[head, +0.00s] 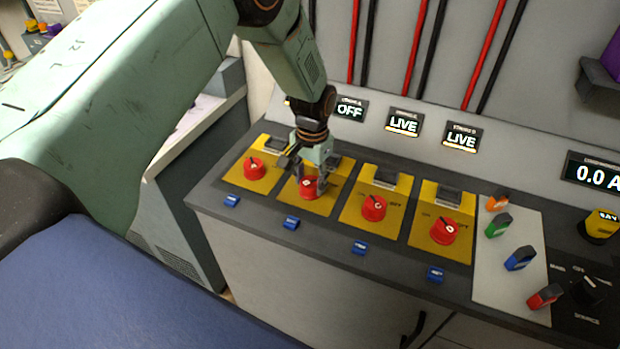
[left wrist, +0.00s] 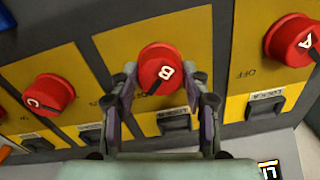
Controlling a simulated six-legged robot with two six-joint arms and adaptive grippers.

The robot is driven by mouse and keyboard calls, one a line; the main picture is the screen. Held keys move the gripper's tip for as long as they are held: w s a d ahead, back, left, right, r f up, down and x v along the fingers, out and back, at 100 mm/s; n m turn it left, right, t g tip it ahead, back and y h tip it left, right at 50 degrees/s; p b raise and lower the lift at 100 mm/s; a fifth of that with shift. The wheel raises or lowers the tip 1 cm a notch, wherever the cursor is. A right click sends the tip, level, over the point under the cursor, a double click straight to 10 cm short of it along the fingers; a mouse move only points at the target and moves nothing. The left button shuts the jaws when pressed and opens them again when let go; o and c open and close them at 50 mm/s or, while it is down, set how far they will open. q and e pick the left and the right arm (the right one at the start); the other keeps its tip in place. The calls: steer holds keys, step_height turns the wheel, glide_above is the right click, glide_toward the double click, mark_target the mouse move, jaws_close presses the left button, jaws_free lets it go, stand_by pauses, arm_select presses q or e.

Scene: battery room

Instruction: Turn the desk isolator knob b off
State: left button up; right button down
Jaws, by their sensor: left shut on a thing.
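Knob b (head: 308,187) is a red round knob on a yellow plate, second from the left in the row on the desk. My left gripper (head: 308,180) reaches down over it with its fingers on either side and is shut on it. In the left wrist view, knob b (left wrist: 165,72) shows its white B between the two fingertips (left wrist: 165,92). A dark mark on it points to the lower left there. Its plate's lettering is mostly hidden by the fingers. My right gripper is out of view.
Similar red knobs stand beside it: one to the left (head: 254,168) and two to the right (head: 374,207) (head: 445,230). Blue tags lie along the front edge. One display (head: 350,109) reads OFF; two others (head: 403,123) (head: 461,137) read LIVE. Coloured switches (head: 520,258) stand farther right.

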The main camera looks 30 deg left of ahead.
mark_target(312, 182)
arm_select(q)
steer(key=shift+w+r, duration=0.2)
steer(key=shift+w, duration=0.15)
steer(key=o, duration=1.1)
steer(key=shift+s+f, duration=0.1)
steer(key=shift+o, duration=0.3)
steer(key=shift+s, duration=0.1)
step_height(312, 182, up, 12)
steer(key=shift+d, duration=0.2)
steer(key=shift+s+f, duration=0.1)
